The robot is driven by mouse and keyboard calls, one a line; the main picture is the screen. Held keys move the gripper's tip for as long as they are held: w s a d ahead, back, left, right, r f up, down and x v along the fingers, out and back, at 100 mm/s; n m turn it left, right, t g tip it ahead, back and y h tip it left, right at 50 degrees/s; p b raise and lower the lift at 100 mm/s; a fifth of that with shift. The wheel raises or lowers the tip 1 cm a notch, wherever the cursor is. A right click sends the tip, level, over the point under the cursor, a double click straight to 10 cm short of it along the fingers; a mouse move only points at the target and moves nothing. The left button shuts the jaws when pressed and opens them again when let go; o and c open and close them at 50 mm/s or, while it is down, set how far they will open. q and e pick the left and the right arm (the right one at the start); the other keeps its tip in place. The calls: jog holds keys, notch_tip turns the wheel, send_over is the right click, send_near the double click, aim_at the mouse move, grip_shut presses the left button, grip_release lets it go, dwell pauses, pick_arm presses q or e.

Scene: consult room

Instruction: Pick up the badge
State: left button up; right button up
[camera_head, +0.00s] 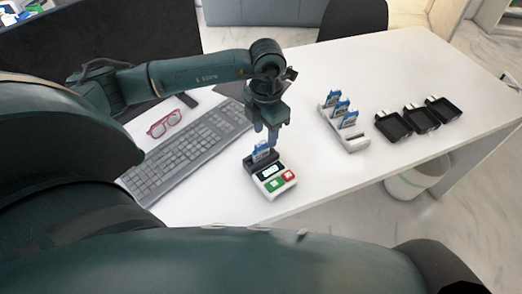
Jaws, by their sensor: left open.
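A blue and white badge (260,151) stands upright in the slot of a small white device (274,184) with a screen and green and red buttons. My left gripper (271,138) points down right above this badge, at its upper right. Its jaws are open, though the gap between the fingers is hard to see. I cannot tell whether the fingers touch the badge. Several similar blue badges (341,107) stand in a white rack (355,141) to the right. My right gripper is out of view.
A grey keyboard (180,157) and red glasses (164,124) lie left of the device. Black trays (394,127) sit right of the rack on the white table (300,75). A white bin (418,181) stands below the front edge. The table between device and rack is clear.

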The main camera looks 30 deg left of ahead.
pick_arm(q)
jog(key=f, duration=0.1)
jog(key=f+p, duration=0.1)
jog(key=f, duration=0.1)
jog(key=a+f, duration=0.1)
jog(key=shift+s+f, duration=0.3)
jog(key=shift+f, duration=0.45)
jog(key=shift+c, duration=0.2)
grip_shut()
